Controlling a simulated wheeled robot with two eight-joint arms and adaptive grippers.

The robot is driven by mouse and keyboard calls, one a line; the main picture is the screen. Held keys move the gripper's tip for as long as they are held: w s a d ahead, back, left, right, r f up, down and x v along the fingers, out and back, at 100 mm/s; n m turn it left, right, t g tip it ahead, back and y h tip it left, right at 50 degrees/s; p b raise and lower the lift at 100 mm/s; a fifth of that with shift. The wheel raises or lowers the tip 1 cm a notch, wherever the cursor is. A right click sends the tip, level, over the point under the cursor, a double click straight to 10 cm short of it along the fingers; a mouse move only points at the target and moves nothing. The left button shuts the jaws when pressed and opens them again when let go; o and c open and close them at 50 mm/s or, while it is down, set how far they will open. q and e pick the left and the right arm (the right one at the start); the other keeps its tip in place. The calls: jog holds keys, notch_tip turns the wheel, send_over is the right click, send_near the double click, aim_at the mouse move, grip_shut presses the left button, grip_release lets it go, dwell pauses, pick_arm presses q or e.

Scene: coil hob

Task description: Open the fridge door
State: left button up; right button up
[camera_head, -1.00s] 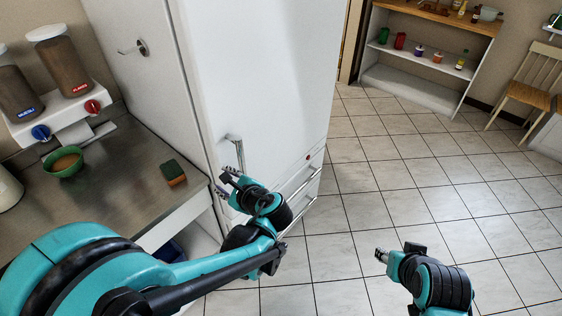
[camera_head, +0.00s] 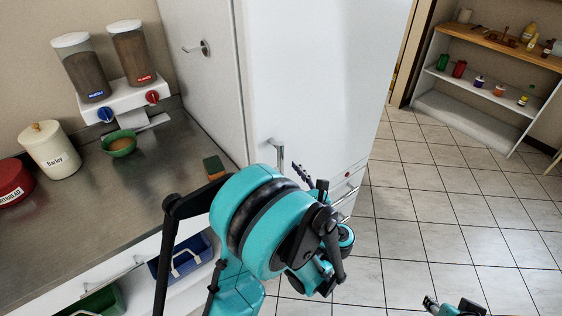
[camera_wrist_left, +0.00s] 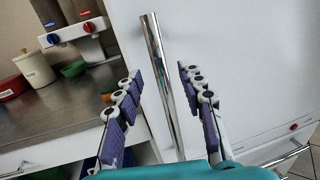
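The white fridge (camera_head: 330,80) stands upright in the middle of the head view, and its door looks shut. Its vertical metal handle (camera_head: 278,153) is on the left side of the door; it also shows in the left wrist view (camera_wrist_left: 160,75). My left gripper (camera_head: 308,175) is beside the handle, partly hidden by my own arm. In the left wrist view its two padded fingers (camera_wrist_left: 160,100) are spread apart, with the handle between them and no clear contact. My right gripper (camera_head: 430,303) is low at the right edge of the floor area; its fingers are too small to judge.
A steel counter (camera_head: 90,210) stands left of the fridge, with a sponge (camera_head: 214,167), a green bowl (camera_head: 119,143) and dispensers. A lower fridge drawer bar (camera_wrist_left: 285,155) is below the door. The tiled floor (camera_head: 430,200) to the right is clear; a shelf (camera_head: 480,85) stands behind.

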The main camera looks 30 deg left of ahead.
aim_at(282, 163)
pick_arm(q)
jog(key=x, duration=0.5)
jog(key=shift+w+a+b, duration=0.15)
jog(key=shift+a+b, duration=0.1)
jog(key=shift+b, duration=0.15)
grip_shut()
